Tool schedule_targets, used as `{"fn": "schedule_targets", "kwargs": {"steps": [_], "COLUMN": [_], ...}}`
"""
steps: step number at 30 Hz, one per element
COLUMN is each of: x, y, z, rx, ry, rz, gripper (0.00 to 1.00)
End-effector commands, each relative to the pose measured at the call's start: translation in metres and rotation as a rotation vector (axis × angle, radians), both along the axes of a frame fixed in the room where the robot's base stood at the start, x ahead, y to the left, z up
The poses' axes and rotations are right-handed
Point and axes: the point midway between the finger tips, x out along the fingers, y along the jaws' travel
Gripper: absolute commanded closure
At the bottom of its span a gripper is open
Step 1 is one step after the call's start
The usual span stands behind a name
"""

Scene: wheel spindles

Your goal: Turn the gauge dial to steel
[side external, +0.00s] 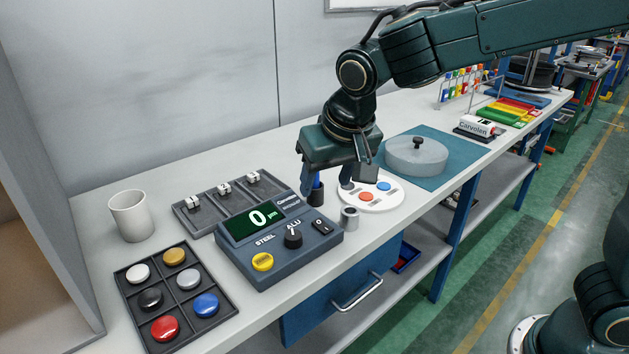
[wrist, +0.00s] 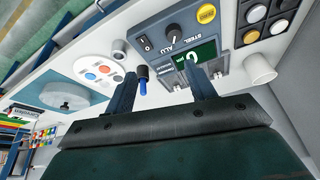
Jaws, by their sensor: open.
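The gauge box (side external: 279,243) is a dark grey unit on the bench, with a green display reading 0. Its black gauge dial (side external: 292,238) sits below the STEEL (side external: 265,240) and ALU (side external: 294,227) labels. The dial also shows in the wrist view (wrist: 171,33); its pointer is too small to read surely, but appears turned towards ALU. My gripper (side external: 326,188) is open and empty, above the bench behind and to the right of the dial. In the wrist view my gripper (wrist: 155,57) has its fingers spread, with the dial beyond them.
A blue-topped probe in a dark holder (side external: 316,196) stands close to my fingers. A small metal cylinder (side external: 349,217) and white disc tray (side external: 385,203) are to the right. A puck tray (side external: 191,325), mug (side external: 130,215) and slotted rack (side external: 195,222) lie left and behind.

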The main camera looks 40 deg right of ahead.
Motion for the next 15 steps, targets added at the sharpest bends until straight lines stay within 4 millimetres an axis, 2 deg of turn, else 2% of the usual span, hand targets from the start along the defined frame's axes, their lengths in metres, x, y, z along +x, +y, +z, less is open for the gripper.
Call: {"fn": "schedule_targets", "kwargs": {"steps": [3,6,15], "x": [0.011,0.017,0.020], "y": [0.019,0.028,0.034], "z": [-0.012,-0.017,-0.021], "rx": [-0.008,-0.011,-0.012], "ry": [0.002,0.000,-0.002], "rz": [-0.012,-0.022,-0.027], "gripper": [0.45,0.45,0.45]}}
